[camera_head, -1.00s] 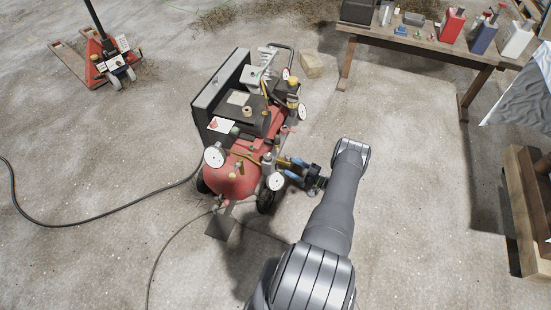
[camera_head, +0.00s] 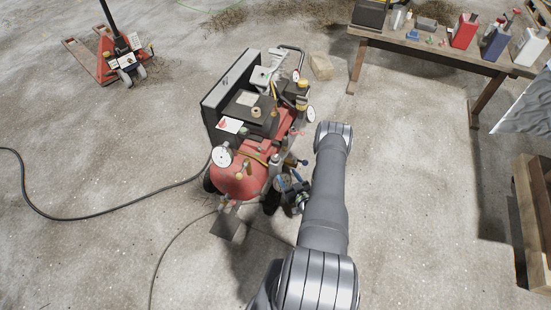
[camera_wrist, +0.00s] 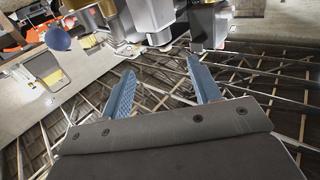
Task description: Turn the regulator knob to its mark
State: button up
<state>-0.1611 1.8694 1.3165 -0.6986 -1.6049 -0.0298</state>
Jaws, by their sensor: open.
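The red compressor (camera_head: 240,182) stands on the floor left of my arm, with white round gauges and brass and grey fittings on its near right side. I cannot tell for sure which fitting is the regulator knob, and no mark is readable. My gripper (camera_head: 290,184) is beside these fittings, partly hidden. In the wrist view my gripper (camera_wrist: 161,68) is open, its two blue fingers apart with nothing between them. Grey metal fittings (camera_wrist: 155,20) are just beyond the fingertips at the top. A dark blue ball (camera_wrist: 58,38) is at the upper left.
A work table (camera_head: 436,47) with bottles and tools stands at the back right. A red pallet jack (camera_head: 108,58) is at the back left. A hose (camera_head: 85,214) lies on the floor at left. Timber (camera_head: 530,215) is at the right edge. Floor right of my arm is clear.

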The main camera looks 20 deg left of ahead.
aim_at(278, 160)
jog(key=x, duration=1.2)
jog(key=shift+s, duration=0.1)
jog(key=shift+c, duration=0.3)
jog(key=c, duration=0.9)
